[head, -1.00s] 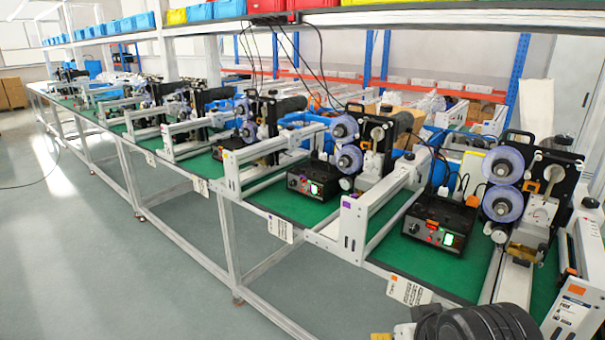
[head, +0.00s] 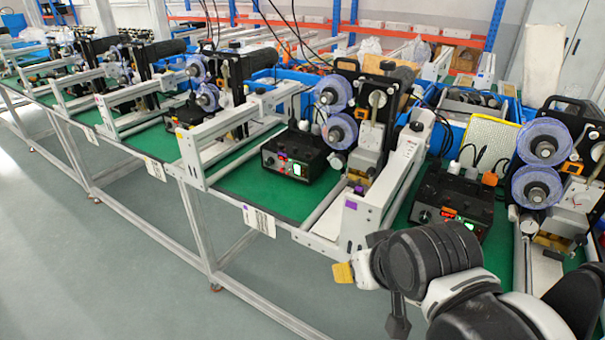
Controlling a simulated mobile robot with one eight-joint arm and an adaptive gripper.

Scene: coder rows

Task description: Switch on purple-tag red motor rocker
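A purple tag (head: 349,205) is on the white end plate (head: 366,226) between two black control boxes. The left control box (head: 312,152) has a small red rocker (head: 283,157) and a lit green display (head: 297,170). The right control box (head: 462,192) has a red-orange lit rocker (head: 449,213) and a green display (head: 468,228). I cannot tell either rocker's position. My gripper (head: 370,292) is at the lower right, in front of the purple-tag plate and right box, apparently touching neither. One yellow-tipped part and one dark part show; its opening is unclear.
Blue film reels (head: 340,131) stand beside the left box, and more reels (head: 537,143) beside the right box. White frames and rails divide the green bench top (head: 232,186). The floor (head: 110,270) at left is clear.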

